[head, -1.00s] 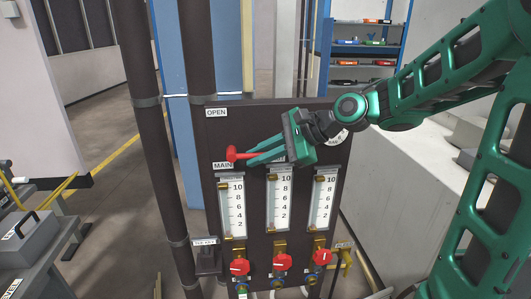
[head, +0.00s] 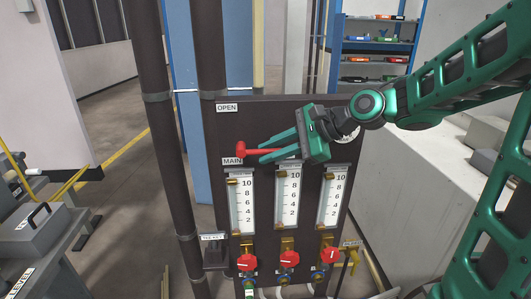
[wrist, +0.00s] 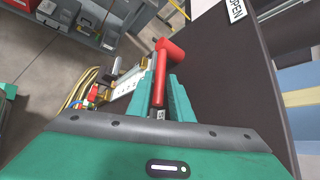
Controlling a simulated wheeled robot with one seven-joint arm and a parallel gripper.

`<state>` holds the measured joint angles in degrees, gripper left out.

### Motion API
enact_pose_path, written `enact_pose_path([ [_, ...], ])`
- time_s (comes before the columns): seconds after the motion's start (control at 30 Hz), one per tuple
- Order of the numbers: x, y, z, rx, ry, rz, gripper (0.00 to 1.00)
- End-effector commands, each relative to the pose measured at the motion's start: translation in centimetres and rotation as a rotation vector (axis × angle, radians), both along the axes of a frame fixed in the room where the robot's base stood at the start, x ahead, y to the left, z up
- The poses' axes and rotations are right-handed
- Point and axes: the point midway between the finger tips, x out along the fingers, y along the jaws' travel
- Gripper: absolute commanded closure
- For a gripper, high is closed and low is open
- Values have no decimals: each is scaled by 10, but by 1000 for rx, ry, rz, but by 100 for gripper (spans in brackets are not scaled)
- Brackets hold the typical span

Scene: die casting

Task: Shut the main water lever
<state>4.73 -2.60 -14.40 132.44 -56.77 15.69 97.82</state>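The red main water lever (head: 241,149) is on the dark panel (head: 213,115), just above the MAIN label (head: 232,161) and below the OPEN label (head: 227,107). Its bar points roughly sideways, to the right, toward my gripper. My gripper (head: 268,147) is open, with one green finger above the bar and one below it. In the wrist view the lever (wrist: 161,75) lies between the two fingers (wrist: 160,95), with gaps beside it. The far end of the bar is hidden by the gripper.
Several flow gauges (head: 241,203) sit below the lever, with red valve knobs (head: 247,262) under them. Dark vertical pipes (head: 155,120) stand left of the panel. A grey case (head: 35,228) is on a bench at left. A concrete block (head: 400,190) is at right.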

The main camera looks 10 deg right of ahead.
Motion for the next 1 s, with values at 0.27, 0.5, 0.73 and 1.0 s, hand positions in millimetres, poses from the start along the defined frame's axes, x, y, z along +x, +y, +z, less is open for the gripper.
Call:
enact_pose_path([
  [0.27, -21, -35, 27, 0, -5, -4, 81],
  [0.5, -39, -62, 47, 0, -2, -5, 81],
  [0.73, -46, -71, 55, -1, -2, -3, 81],
  [1.0, -46, -71, 55, 0, -1, -2, 81],
])
